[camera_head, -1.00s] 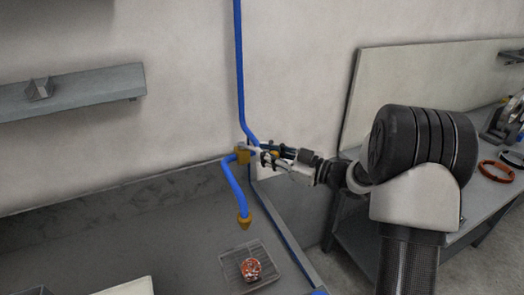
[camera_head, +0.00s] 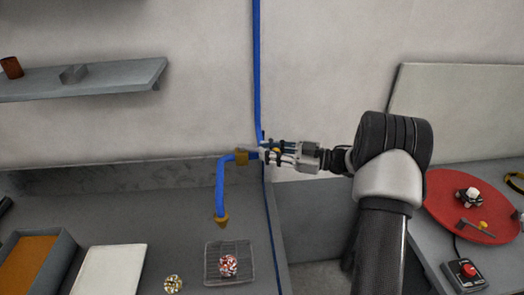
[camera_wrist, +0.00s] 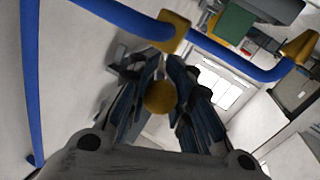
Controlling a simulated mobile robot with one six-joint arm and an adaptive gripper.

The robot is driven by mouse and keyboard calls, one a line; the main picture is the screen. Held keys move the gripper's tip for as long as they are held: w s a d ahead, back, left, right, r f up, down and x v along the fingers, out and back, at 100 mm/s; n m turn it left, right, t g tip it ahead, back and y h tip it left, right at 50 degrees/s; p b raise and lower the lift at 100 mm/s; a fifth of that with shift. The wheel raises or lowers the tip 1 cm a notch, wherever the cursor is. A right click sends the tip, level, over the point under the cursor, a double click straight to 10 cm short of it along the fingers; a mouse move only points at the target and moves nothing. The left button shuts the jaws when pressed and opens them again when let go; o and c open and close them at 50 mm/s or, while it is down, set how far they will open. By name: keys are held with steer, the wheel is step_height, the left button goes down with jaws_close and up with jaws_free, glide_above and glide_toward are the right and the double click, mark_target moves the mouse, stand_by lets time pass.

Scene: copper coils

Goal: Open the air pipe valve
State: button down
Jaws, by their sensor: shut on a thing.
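A blue air pipe (camera_head: 257,70) runs down the wall to a brass valve fitting (camera_head: 242,157). From there a blue bend drops to a brass nozzle (camera_head: 221,221) that points down. My gripper (camera_head: 268,151) is just right of the fitting, at the pipe. In the wrist view, the fingers of my gripper (camera_wrist: 172,88) are around a round brass knob (camera_wrist: 160,97), just below the brass fitting (camera_wrist: 174,32) in the picture. The fingers hide part of the valve, so its handle position cannot be told.
Below the nozzle, a wire tray (camera_head: 211,278) on the grey bench (camera_head: 150,213) holds a red-and-white piece (camera_head: 228,265). A small gold piece (camera_head: 173,284) and a white board (camera_head: 110,271) lie to the left. A red disc (camera_head: 465,200) and a red button box (camera_head: 464,275) are at right.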

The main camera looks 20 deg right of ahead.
steer(key=shift+w+r, duration=0.1)
steer(key=shift+r, duration=0.15)
steer(key=c, duration=1.7)
jaws_free()
steer(key=v, duration=1.2)
steer(key=shift+f, duration=0.2)
steer(key=shift+w, duration=0.15)
